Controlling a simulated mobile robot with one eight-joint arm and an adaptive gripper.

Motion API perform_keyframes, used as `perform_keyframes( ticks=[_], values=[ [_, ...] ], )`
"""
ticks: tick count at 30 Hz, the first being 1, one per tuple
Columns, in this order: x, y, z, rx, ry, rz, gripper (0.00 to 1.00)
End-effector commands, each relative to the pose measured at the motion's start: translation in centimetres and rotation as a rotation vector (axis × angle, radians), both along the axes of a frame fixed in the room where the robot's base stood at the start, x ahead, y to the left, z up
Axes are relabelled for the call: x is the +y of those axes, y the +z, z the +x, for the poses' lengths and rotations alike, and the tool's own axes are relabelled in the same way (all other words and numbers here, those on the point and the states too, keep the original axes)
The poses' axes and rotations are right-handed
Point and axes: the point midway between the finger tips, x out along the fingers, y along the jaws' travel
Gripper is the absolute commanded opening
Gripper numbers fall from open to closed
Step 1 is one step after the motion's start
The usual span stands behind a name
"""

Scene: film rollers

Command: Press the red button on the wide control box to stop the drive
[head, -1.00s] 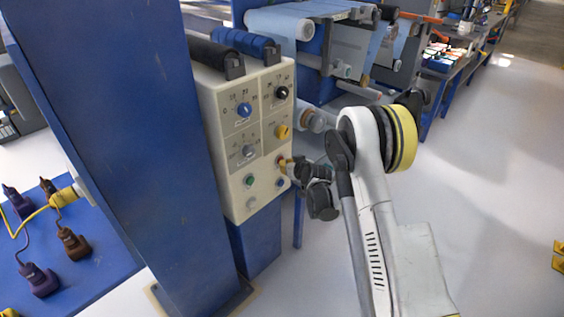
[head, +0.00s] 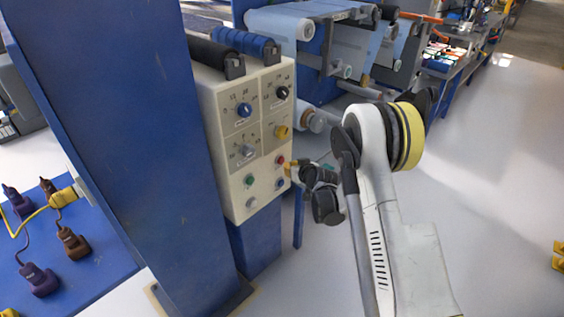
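The wide control box (head: 228,150) is cream coloured and stands upright on a blue post, with knobs above and small buttons below. The red button (head: 280,160) shows on the right of its lower face. A green button (head: 249,180) is to its lower left and a blue one (head: 279,183) below it. My gripper (head: 290,170) is just right of and slightly below the red button, its yellowish tip close to the panel. A small gap seems to show between tip and button. The fingers are too small to tell whether they are open or shut.
A wide blue column (head: 130,130) stands just left of the box. Film machines (head: 340,50) stand behind. A blue table (head: 90,265) with brown and purple tools is at the left.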

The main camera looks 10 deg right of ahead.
Motion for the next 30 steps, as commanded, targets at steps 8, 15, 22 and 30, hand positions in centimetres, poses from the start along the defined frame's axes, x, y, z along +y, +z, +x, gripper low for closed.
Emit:
perform_keyframes(
  ticks=[8, 15, 22, 30],
  values=[
    [-1.5, 0.0, -2.0, 0.000, -0.001, 0.000, 0.00],
    [-2.7, 0.0, -3.7, -0.001, -0.002, 0.001, 0.00],
    [-2.8, 0.0, -3.9, 0.000, 0.000, 0.001, 0.00],
    [-2.8, 0.0, -3.8, 0.000, 0.000, 0.000, 0.00]
  ],
)
